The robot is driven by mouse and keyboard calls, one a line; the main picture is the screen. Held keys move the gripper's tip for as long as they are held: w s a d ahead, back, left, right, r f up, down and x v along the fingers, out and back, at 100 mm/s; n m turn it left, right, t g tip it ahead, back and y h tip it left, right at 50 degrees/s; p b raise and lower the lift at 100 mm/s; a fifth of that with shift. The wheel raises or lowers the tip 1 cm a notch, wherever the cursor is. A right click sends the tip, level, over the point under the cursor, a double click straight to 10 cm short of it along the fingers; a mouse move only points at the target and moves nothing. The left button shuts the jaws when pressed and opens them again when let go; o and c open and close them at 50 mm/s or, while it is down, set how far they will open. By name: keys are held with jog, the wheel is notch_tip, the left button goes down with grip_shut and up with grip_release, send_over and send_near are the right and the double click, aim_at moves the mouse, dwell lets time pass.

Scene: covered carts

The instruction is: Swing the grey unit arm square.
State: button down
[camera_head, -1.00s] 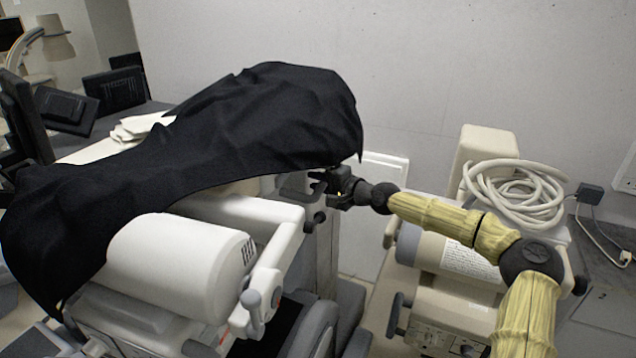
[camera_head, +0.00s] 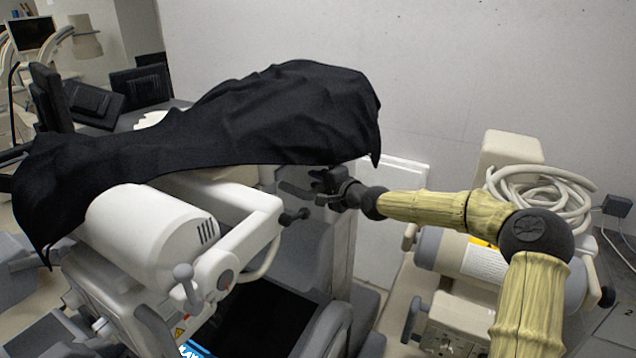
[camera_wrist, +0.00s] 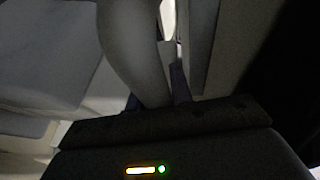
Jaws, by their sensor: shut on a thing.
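The white-grey unit at left has a drum-shaped body (camera_head: 150,235) and a pale arm (camera_head: 245,207) under a black cloth (camera_head: 270,115). My gripper (camera_head: 318,188) is at the right of this unit, below the right end of the cloth. It is shut on a grey curved bar (camera_head: 292,190) that runs left from the fingers. In the wrist view the curved grey bar (camera_wrist: 135,50) comes down between the dark fingertips of my gripper (camera_wrist: 157,100). Where the bar joins the unit is hidden.
A beige machine with a grey-ended cylinder (camera_head: 428,248) and a coiled pale hose (camera_head: 540,195) stands close at right, beneath my arm. Dark monitors (camera_head: 95,100) stand behind at left. A wall closes the back. A narrow gap lies between the two machines.

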jog(key=c, duration=1.5)
grip_release()
jog(key=shift+w+d, duration=0.2)
jog(key=shift+d, duration=0.35)
jog(key=shift+c, duration=0.2)
jog(key=shift+o, duration=1.4)
jog(key=shift+s+d+r, duration=0.1)
jog(key=shift+d, duration=0.35)
jog(key=shift+d+r, duration=0.1)
jog(key=shift+d, duration=0.1)
jog(key=b+v, duration=0.4)
jog(key=v, duration=1.3)
jog(key=shift+s+a+b, duration=0.25)
jog(key=shift+b, duration=0.15)
